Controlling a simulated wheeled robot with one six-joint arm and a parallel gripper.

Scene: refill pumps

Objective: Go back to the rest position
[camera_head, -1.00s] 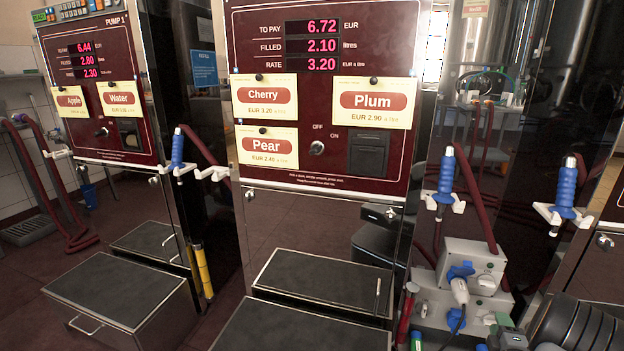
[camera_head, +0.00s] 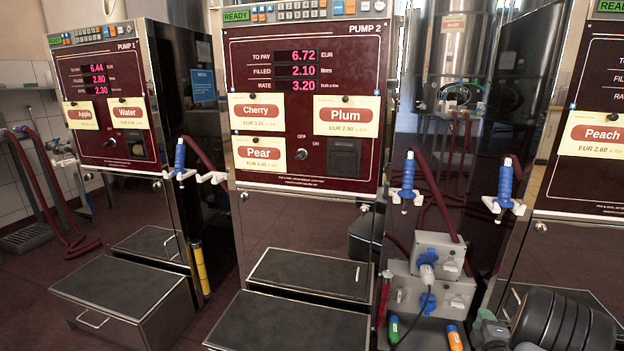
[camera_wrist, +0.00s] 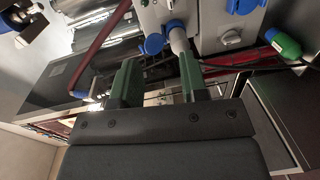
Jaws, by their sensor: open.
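My gripper (camera_wrist: 160,82) shows in the wrist view with its two green fingers apart and nothing between them. Behind the fingertips is a grey socket box with blue covers (camera_wrist: 210,20) and a white plug (camera_wrist: 178,42). In the head view my gripper (camera_head: 488,330) is low at the right, partly cut off by the bottom edge. It is to the right of the lower grey box (camera_head: 408,290) and apart from the pump nozzles.
Pump 2 (camera_head: 232,100) stands in the middle, pump 1 (camera_head: 70,150) at the left and a Peach pump (camera_head: 560,200) at the right. Blue nozzles (camera_head: 407,175) hang in white holders. Drawers (camera_head: 125,285) jut out low in front.

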